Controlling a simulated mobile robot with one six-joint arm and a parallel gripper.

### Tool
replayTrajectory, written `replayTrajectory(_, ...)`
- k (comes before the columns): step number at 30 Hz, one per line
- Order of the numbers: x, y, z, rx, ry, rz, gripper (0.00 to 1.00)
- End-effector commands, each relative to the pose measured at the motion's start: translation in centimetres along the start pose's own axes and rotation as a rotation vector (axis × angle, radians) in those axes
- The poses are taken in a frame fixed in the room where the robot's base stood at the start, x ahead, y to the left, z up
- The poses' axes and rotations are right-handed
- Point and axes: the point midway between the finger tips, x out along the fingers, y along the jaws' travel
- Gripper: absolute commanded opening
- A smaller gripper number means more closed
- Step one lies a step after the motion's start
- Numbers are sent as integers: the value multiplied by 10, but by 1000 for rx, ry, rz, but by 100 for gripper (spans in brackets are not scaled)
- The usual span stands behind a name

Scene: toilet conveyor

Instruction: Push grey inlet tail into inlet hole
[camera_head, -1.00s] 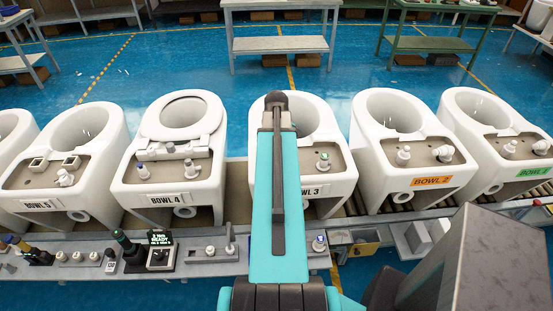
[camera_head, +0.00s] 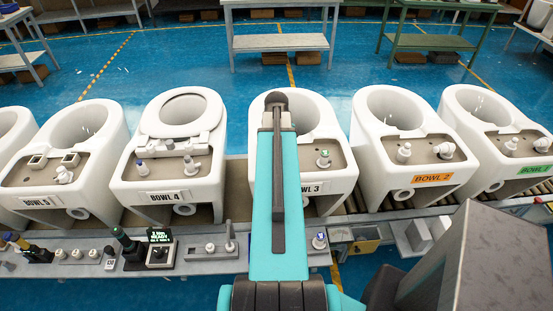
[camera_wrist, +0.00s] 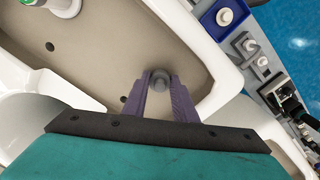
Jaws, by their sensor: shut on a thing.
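My gripper (camera_wrist: 159,97) has purple fingers shut on the grey inlet tail (camera_wrist: 159,82), which shows end-on as a round grey piece between the fingertips. It is over the beige deck (camera_wrist: 95,60) of a white bowl, near the deck's edge. Two small dark holes show in this deck, one near the left finger (camera_wrist: 124,98) and one farther up left (camera_wrist: 50,46). Which is the inlet hole I cannot tell, and the spot beneath the tail is hidden. In the head view, my arm covers much of Bowl 3 (camera_head: 340,185), and the gripper is hidden.
A white fitting with a green part (camera_wrist: 60,6) stands on the same deck. Bowl 4 (camera_head: 150,175) and Bowl 2 (camera_head: 440,170) flank Bowl 3 on the conveyor. A grey bench (camera_head: 205,265) with small parts and a lit display (camera_head: 160,236) runs along the near side.

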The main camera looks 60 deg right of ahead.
Motion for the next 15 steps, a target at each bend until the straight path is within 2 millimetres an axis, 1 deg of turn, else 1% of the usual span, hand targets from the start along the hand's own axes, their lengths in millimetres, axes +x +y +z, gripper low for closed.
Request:
replayTrajectory(11, 7, 0, 0, 0, 0, 0, 5)
replayTrajectory(12, 7, 0, 0, 0, 0, 0, 27)
replayTrajectory(14, 7, 0, 0, 0, 0, 0, 37)
replayTrajectory(15, 7, 0, 0, 0, 0, 0, 44)
